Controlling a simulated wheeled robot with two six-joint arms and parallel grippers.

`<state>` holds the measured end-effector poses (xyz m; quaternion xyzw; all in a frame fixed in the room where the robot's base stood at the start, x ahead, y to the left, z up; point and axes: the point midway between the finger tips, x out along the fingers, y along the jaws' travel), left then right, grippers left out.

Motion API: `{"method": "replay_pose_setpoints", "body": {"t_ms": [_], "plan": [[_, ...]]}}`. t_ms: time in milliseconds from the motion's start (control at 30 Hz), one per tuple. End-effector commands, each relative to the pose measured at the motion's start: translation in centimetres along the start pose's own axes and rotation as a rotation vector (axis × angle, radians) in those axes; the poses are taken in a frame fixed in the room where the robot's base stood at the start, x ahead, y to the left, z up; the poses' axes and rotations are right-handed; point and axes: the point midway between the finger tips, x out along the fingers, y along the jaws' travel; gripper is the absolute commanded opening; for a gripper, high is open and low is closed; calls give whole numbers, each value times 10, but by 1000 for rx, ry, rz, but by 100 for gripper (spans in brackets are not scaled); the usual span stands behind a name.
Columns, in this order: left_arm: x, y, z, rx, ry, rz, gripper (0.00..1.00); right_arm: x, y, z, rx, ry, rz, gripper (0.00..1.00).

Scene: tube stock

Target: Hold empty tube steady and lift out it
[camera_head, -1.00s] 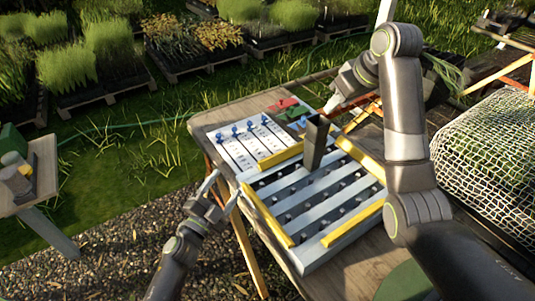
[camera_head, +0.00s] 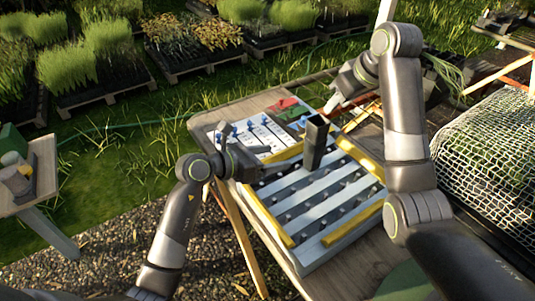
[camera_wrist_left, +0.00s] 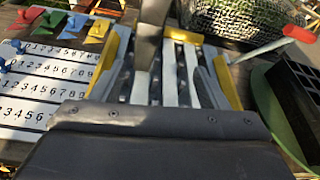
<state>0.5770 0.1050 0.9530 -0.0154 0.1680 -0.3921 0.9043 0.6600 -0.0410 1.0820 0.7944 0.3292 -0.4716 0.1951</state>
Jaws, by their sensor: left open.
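A tall dark square tube (camera_head: 315,142) stands upright in the slatted rack (camera_head: 335,215), near its back part. It also shows in the left wrist view (camera_wrist_left: 150,40), centred ahead of my left gripper, its top out of frame. My left gripper (camera_head: 287,160) is open at the rack's left side, with its fingers pointing toward the tube. In the left wrist view a finger shows on either side of the tube's line; contact cannot be told. My right gripper (camera_head: 335,104) hangs behind the tube, above the table's back; its jaws are too small to read.
Numbered white strips with blue pegs (camera_head: 262,132) lie behind the rack. Red and green flags (camera_head: 285,106) are beyond them. Yellow bars (camera_head: 268,215) edge the rack. In the left wrist view a dark tray (camera_wrist_left: 292,85) and a red-tipped rod (camera_wrist_left: 262,50) are at right.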

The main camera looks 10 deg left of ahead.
Motion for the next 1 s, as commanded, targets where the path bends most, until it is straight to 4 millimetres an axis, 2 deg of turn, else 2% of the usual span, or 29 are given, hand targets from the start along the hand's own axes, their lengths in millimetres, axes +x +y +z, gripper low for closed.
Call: {"method": "replay_pose_setpoints", "body": {"t_ms": [133,367,1000], "plan": [[1,9,1,112,67,45,68,0,0,0,0,0,0,36],[12,14,0,149,94,63,68,0,0,0,0,0,0,36],[117,21,-9,147,93,60,68,0,0,0,0,0,0,36]]}}
